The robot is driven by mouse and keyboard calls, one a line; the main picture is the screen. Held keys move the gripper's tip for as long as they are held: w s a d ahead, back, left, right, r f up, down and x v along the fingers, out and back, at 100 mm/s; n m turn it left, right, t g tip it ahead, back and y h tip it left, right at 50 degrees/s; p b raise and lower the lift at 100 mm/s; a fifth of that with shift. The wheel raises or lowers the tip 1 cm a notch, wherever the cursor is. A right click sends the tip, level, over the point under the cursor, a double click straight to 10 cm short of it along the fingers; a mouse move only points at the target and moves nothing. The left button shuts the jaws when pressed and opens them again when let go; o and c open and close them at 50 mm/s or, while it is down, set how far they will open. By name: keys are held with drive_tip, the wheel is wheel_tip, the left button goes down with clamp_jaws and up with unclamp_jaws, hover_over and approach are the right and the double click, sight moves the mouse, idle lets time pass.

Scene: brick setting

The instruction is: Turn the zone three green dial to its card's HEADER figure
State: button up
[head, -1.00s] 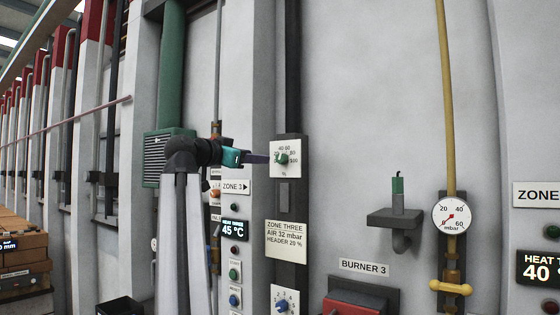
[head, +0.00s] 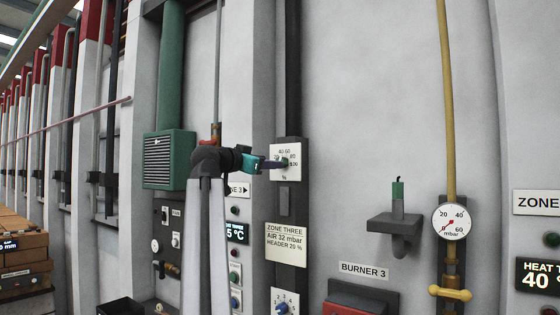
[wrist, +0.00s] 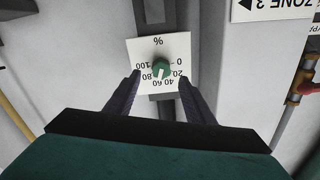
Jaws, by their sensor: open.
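The green dial (wrist: 161,68) sits on a white plate marked in % from 0 to 100, upside down in the wrist view. My gripper (wrist: 160,80) is open, one dark finger on each side of the dial; I cannot tell whether they touch it. In the head view my gripper (head: 284,163) reaches the dial plate (head: 286,148) from the left and mostly covers the dial. The dial's exact setting is too small to read. The zone three card (head: 286,243) below reads AIR 32 mbar and HEADER 20 %.
A blue knob (head: 282,307) is below the card. A column of small buttons and a temperature display (head: 236,232) stand left of it, partly behind my arm. A burner valve (head: 396,222) and pressure gauge (head: 451,221) are to the right.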

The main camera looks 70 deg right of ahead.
drive_tip(key=p+x, duration=0.1)
drive_tip(key=x, duration=0.5)
drive_tip(key=shift+p, duration=0.4)
drive_tip(key=shift+s+d, duration=0.1)
drive_tip(key=shift+d, duration=0.05)
drive_tip(key=c, duration=1.1)
drive_tip(key=shift+o, duration=0.2)
drive_tip(key=shift+d+f, duration=0.15)
drive_tip(key=shift+f, duration=0.05)
